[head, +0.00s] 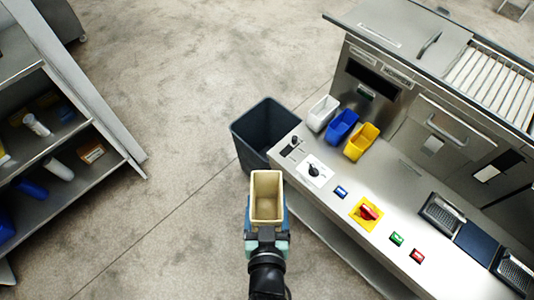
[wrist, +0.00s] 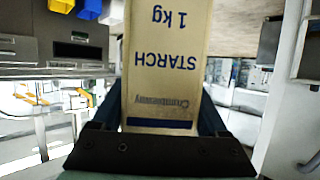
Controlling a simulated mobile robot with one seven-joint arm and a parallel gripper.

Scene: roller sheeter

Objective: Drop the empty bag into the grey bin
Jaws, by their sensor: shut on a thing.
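The bag (head: 267,210) is tan, with an open top, and I see no contents in it. In the wrist view the bag (wrist: 165,60) fills the middle and shows upside-down print reading "STARCH 1 kg". My gripper (head: 266,228) is shut on the bag; its two fingers (wrist: 160,118) sit on either side of the bag's lower part in the wrist view. The grey bin (head: 243,152) is dark, open-topped and stands on the floor just beyond the bag in the head view. The bag is outside the bin's opening. The bin's right side is partly hidden by the machine's panel.
The steel machine's control panel (head: 335,205) lies close to the right of my gripper, with knobs and buttons. White (head: 323,113), blue (head: 342,126) and yellow (head: 361,141) small bins sit at its far end. A shelf (head: 90,170) stands at left. The floor between is clear.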

